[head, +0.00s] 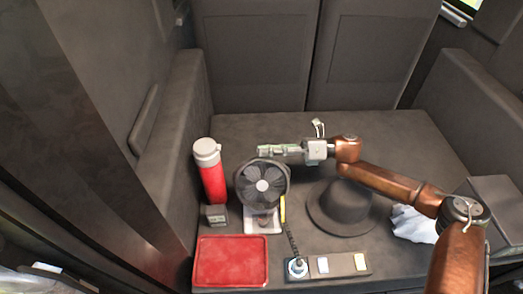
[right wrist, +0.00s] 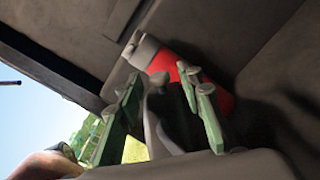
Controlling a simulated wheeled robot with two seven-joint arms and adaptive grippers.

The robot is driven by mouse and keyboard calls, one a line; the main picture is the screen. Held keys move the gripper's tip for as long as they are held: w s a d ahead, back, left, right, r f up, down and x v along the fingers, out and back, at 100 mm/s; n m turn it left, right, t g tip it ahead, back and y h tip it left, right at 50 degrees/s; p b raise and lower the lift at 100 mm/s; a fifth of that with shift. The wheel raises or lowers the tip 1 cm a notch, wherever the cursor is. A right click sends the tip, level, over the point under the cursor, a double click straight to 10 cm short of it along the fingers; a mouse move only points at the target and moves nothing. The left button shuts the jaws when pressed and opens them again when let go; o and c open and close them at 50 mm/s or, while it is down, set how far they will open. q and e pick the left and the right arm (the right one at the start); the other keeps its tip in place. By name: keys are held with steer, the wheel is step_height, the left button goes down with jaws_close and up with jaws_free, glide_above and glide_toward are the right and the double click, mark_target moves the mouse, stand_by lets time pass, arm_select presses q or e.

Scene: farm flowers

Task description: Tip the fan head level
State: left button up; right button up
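The black fan (head: 262,186) stands on a light base (head: 263,222) on the table. Its round head faces my head camera and looks tilted upward. My right gripper (head: 264,152) is at the fan head's top edge, reaching in from the right. In the right wrist view my right gripper (right wrist: 165,105) has its two green-grey fingers spread apart. A dark grey part of the fan (right wrist: 175,115) shows between and behind them; I cannot tell whether they touch it. My left gripper is not in view.
A red flask (head: 210,175) stands left of the fan, with a small grey box (head: 216,215) beside it. A red tray (head: 231,260) and a switch panel (head: 342,265) lie in front. A dark hat (head: 342,210) and white cloth (head: 412,224) are right, under my arm.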

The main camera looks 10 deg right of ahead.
steer(key=shift+w+a, duration=0.15)
steer(key=shift+a, duration=0.7)
steer(key=shift+c, duration=0.4)
jaws_close()
